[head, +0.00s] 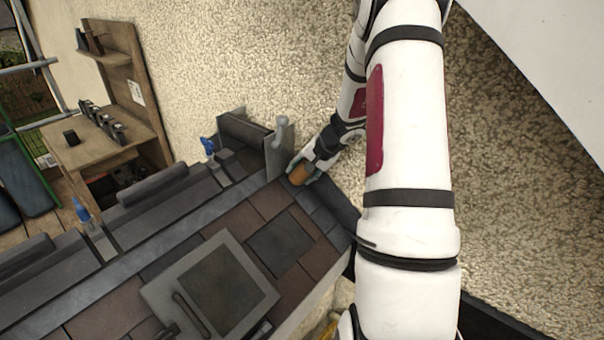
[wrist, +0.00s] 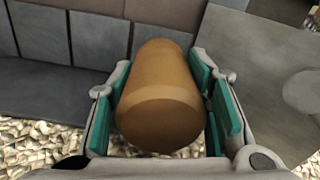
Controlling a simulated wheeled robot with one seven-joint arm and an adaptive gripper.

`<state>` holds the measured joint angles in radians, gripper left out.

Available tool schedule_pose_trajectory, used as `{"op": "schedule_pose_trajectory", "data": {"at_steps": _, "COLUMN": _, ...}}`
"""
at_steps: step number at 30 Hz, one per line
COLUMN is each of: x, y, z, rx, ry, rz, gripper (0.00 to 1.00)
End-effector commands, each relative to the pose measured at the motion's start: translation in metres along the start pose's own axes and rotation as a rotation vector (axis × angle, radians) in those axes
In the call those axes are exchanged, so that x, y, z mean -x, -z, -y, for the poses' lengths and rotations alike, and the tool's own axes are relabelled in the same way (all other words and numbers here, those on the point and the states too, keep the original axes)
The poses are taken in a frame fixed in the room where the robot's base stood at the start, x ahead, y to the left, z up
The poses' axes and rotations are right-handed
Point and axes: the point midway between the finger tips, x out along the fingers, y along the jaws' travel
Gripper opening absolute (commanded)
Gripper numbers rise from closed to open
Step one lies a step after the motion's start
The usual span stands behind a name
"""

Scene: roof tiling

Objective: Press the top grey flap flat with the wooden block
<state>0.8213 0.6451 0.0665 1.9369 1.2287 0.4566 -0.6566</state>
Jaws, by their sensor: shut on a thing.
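My gripper (wrist: 160,115) has its teal-padded fingers shut on the brown wooden block (wrist: 160,95), which has a rounded shape in the wrist view. In the head view the block (head: 299,175) shows as a small orange-brown piece at my gripper (head: 302,170), low over the upper right end of the tiled roof. A grey upright flap (head: 279,150) stands just left of the block in the head view. A flat grey surface (wrist: 265,85) lies right of the block in the wrist view; I cannot tell whether it is the same flap. Whether the block touches anything is hidden.
A roof window (head: 222,287) with a handle sits low on the tiled slope. Blue-topped tubes (head: 208,147) stand along the ridge. A pebbled wall (head: 240,60) rises behind. A wooden workbench (head: 100,140) with dark items stands at the left.

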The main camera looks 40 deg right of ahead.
Motion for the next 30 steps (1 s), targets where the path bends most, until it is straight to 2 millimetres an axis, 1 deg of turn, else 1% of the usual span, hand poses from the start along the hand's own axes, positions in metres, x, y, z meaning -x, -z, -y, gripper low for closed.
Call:
{"op": "schedule_pose_trajectory", "data": {"at_steps": 1, "x": 0.006, "y": 0.0, "z": 0.0, "rx": 0.001, "ry": 0.001, "rz": -0.001, "gripper": 0.17}}
{"op": "schedule_pose_trajectory", "data": {"at_steps": 21, "x": 0.053, "y": 0.0, "z": 0.001, "rx": 0.0, "ry": 0.001, "rz": -0.001, "gripper": 0.17}}
{"op": "schedule_pose_trajectory", "data": {"at_steps": 30, "x": 0.053, "y": 0.0, "z": 0.001, "rx": 0.0, "ry": 0.0, "rz": 0.0, "gripper": 0.17}}
